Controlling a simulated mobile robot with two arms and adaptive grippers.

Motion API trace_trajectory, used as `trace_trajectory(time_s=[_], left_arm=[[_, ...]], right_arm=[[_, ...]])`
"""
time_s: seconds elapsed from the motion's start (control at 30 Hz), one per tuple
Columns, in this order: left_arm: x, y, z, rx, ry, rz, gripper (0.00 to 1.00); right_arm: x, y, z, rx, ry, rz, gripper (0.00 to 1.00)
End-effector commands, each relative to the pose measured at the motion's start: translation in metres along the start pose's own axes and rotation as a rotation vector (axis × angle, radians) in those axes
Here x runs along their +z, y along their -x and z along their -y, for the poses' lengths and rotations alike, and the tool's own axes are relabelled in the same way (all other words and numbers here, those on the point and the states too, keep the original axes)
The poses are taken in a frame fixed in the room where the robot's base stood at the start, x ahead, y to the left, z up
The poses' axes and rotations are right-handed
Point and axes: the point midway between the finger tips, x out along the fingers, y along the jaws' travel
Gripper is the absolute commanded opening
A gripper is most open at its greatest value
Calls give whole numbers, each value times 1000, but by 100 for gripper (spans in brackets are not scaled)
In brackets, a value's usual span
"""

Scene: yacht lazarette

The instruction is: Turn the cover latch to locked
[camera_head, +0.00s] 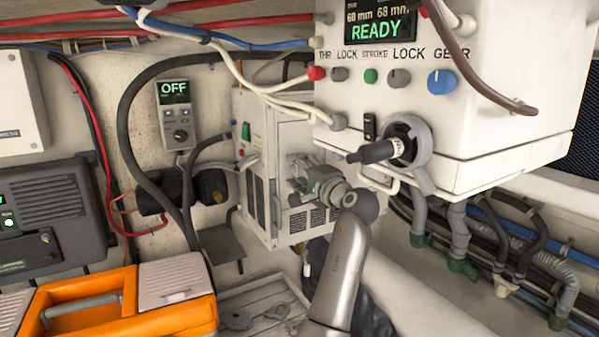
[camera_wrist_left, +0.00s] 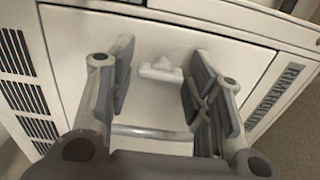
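The cover latch (camera_wrist_left: 161,69) is a small white T-shaped knob on a flat white cover panel (camera_wrist_left: 85,35) in the left wrist view. Its crossbar runs roughly left to right, slightly tilted. My left gripper (camera_wrist_left: 163,62) is open, with one grey-padded finger on each side of the latch and gaps between the pads and the knob. In the head view my left gripper (camera_head: 297,183) is at the front of a white vented unit (camera_head: 257,205), where the latch cannot be made out. My right gripper does not show.
A white control box (camera_head: 480,110) with knobs, a READY display and a black-handled fitting overhangs at the right. Cables and hoses hang around the unit. An orange toolbox (camera_head: 125,315) stands at the lower left. A meter reading OFF (camera_head: 177,115) is on the wall.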

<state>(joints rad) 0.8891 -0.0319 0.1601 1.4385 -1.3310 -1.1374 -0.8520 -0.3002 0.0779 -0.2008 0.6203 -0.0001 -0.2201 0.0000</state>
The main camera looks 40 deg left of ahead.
Motion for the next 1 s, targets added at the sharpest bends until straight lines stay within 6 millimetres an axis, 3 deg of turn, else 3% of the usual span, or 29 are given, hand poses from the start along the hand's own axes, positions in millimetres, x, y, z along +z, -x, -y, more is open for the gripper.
trace_trajectory(time_s=[0.33, 0.47, 0.8, 1.0], left_arm=[[0, 0, 0, 0, 1, 0, 57], [-1, 10, 0, 0, 0, -2, 57], [-1, 78, -1, 1, 1, -3, 57], [-1, 109, 0, 1, 1, -2, 57]], right_arm=[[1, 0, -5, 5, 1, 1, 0], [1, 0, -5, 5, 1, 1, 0], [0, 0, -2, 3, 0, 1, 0], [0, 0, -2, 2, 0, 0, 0]])
